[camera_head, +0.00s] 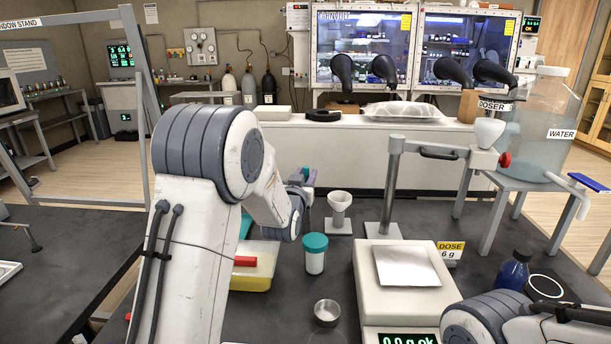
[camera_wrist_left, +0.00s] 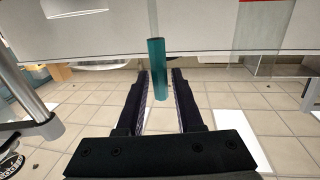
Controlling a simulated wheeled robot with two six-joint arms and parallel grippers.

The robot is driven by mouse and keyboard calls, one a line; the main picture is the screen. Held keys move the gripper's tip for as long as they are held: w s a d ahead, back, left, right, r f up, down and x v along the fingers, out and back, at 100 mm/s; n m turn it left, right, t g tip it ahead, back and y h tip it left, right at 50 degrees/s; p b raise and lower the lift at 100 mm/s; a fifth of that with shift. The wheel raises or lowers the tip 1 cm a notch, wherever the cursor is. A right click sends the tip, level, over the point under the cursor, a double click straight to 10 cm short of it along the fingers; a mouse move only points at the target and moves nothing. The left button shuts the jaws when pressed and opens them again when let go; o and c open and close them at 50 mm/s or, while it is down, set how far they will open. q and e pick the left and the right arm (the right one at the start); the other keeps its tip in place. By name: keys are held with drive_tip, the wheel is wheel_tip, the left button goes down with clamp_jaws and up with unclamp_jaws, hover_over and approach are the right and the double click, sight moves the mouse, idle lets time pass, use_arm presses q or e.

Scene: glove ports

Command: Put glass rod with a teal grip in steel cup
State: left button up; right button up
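The glass rod's teal grip (camera_wrist_left: 157,68) lies between the two fingers of my left gripper (camera_wrist_left: 161,82) in the left wrist view, with the pale shaft running to the top edge. In the head view the teal grip (camera_head: 311,174) shows small at the tip of my left gripper (camera_head: 304,180), above the dark table. My arm hides part of the rod. The small steel cup (camera_head: 327,312) stands on the table, nearer me. My right arm shows at lower right; its gripper is out of view.
A white jar with teal lid (camera_head: 315,254) stands between gripper and cup. A white funnel on a stand (camera_head: 340,212) is behind it. The balance (camera_head: 372,290) and doser post (camera_head: 391,190) stand right. A yellow tub (camera_head: 258,262) is left, partly hidden by my arm.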

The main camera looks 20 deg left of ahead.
use_arm(q)
drive_tip(key=shift+o, duration=0.7)
drive_tip(key=s+d+b, duration=0.1)
drive_tip(key=s+b, duration=0.2)
drive_tip(key=s, duration=0.7)
drive_tip(key=shift+d, duration=0.15)
